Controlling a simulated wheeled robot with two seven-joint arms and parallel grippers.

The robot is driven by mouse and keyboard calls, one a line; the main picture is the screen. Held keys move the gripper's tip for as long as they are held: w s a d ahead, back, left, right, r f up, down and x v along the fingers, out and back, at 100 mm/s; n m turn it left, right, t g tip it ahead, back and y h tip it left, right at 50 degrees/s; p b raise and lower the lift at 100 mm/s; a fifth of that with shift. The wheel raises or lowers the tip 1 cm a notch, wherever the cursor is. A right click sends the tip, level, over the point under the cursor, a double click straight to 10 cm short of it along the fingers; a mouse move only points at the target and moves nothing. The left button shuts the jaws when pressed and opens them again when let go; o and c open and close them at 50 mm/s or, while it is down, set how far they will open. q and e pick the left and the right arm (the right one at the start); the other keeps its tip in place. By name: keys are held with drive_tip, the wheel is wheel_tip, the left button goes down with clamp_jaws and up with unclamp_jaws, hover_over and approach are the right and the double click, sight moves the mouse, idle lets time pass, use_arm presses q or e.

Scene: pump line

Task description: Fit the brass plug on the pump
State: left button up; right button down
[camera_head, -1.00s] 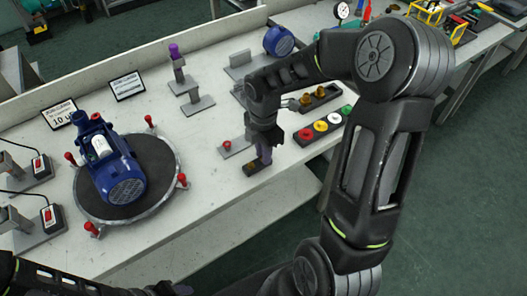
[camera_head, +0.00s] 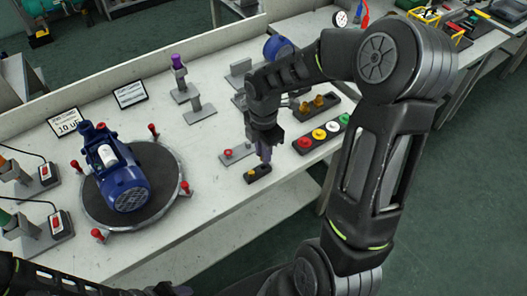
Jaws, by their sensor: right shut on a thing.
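The blue pump (camera_head: 122,182) lies on a round dark turntable (camera_head: 150,215) at the left, with a white part on top. My right gripper (camera_head: 264,151) points down, shut on a slim purple piece just above a small black block (camera_head: 258,174). A small brass-coloured spot shows on the block's left part. Whether the piece touches the block cannot be told. Two brass plugs (camera_head: 312,103) stand in a dark holder behind my right forearm. My left arm shows at the lower left edge; its gripper is out of view.
A tray of red, yellow, white and green round caps (camera_head: 319,134) is right of my gripper. A red-knobbed plate (camera_head: 237,153) is just left of it. Red posts ring the turntable. Stands (camera_head: 194,105), one purple-topped, are behind. The table between turntable and black block is clear.

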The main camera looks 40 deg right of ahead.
drive_tip(key=shift+r, duration=0.45)
drive_tip(key=shift+w, duration=0.1)
drive_tip(key=w+a+r+m, duration=0.6)
drive_tip(key=w+a+m, duration=0.4)
drive_tip(key=m, duration=0.8)
drive_tip(key=shift+a, duration=1.15)
drive_tip(key=shift+w, duration=0.1)
